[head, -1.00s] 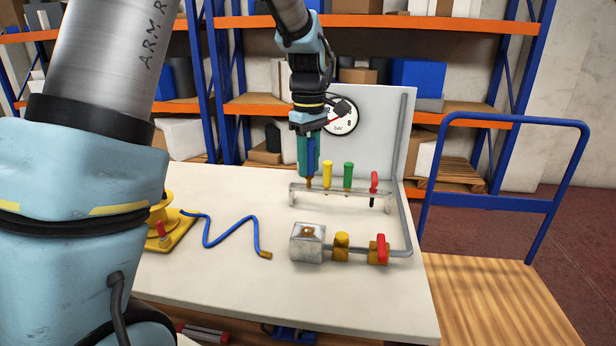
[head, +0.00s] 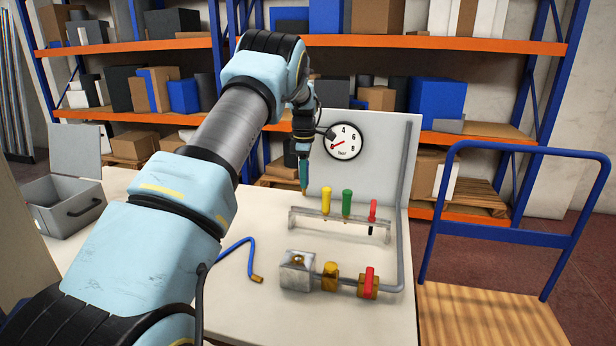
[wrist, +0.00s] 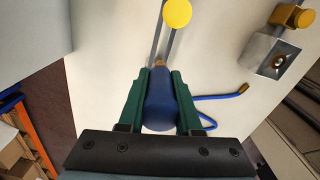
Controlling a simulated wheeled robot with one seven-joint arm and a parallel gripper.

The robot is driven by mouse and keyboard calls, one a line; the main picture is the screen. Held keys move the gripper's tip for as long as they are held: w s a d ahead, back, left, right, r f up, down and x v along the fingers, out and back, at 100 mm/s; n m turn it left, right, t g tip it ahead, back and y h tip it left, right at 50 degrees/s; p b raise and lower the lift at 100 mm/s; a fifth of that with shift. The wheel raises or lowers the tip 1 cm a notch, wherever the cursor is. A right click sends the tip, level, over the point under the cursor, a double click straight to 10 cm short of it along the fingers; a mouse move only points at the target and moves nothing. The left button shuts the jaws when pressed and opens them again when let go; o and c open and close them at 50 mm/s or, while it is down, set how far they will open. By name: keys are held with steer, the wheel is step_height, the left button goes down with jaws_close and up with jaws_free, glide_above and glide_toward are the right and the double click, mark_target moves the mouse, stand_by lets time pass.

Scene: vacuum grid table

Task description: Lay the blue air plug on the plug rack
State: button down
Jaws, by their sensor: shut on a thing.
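My gripper (head: 303,160) is shut on the blue air plug (wrist: 162,100), which sits between the green fingers in the wrist view. The plug hangs nearly upright in the head view, brass tip down. The tip shows just above or behind the left end of the plug rack (head: 364,225), apart from it; exact depth is hard to judge. The rack is a pale two-railed stand. It holds a yellow plug (head: 326,200), a green plug (head: 347,204) and a red plug (head: 372,211). Its left stretch is empty. The wrist view shows the rails and the yellow plug (wrist: 177,13) ahead.
A metal block (head: 297,271) with brass fittings and a red valve handle (head: 369,278) stands in front of the rack. A blue hose (head: 236,246) lies to the left. A gauge panel (head: 386,140) stands behind. An open grey box (head: 70,205) is at far left.

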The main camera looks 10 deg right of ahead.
stand_by(0.3)
steer(key=shift+f+b, duration=0.7)
steer(key=shift+f, duration=1.35)
steer(key=shift+f+b, duration=0.85)
steer(key=shift+f, duration=1.3)
steer(key=c, duration=0.5)
jaws_free()
step_height(320, 180, up, 11)
steer(key=b, duration=0.3)
steer(key=shift+f+b, duration=0.1)
steer(key=shift+b, duration=0.25)
steer(key=shift+a, duration=0.1)
